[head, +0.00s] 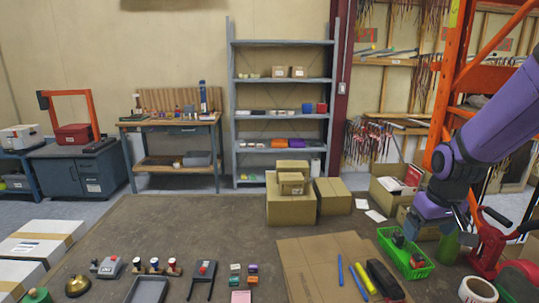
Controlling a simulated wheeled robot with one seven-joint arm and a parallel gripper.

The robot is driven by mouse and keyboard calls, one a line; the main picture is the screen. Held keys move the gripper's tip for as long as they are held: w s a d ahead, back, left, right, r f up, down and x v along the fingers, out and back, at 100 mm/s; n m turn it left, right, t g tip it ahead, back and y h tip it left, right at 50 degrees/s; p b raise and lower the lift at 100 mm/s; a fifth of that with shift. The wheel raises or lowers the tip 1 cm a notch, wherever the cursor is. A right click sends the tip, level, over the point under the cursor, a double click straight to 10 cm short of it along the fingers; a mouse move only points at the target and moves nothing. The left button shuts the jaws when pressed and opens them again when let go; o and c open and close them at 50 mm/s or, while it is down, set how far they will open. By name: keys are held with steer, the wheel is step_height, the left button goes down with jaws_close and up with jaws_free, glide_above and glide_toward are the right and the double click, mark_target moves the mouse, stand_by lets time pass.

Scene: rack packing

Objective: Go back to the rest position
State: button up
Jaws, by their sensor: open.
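My gripper (448,224) is at the right of the head view, at the end of my purple arm, pointing down. It is open. A green bottle-like object (447,248) shows just below it; I cannot tell whether they touch. A bright green basket (420,272) with dark items in it stands just left of the gripper. The fingertips are small and partly hidden.
A table in front holds a flat cardboard sheet (312,262), a tape roll (478,290), markers, small tools and a grey tray (148,290). Stacked boxes (291,207) stand at its far side. A red pallet-jack-like machine (489,243) and orange rack (449,85) are at right.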

steer(key=s+a+r+m+t, duration=0.1)
steer(key=s+a+r+t, duration=0.2)
steer(key=s+r, duration=1.3)
steer(key=s+a, duration=0.2)
steer(key=s, duration=0.1)
steer(key=shift+s+a+r, duration=0.15)
steer(key=shift+s+r, duration=0.05)
steer(key=shift+s, duration=0.1)
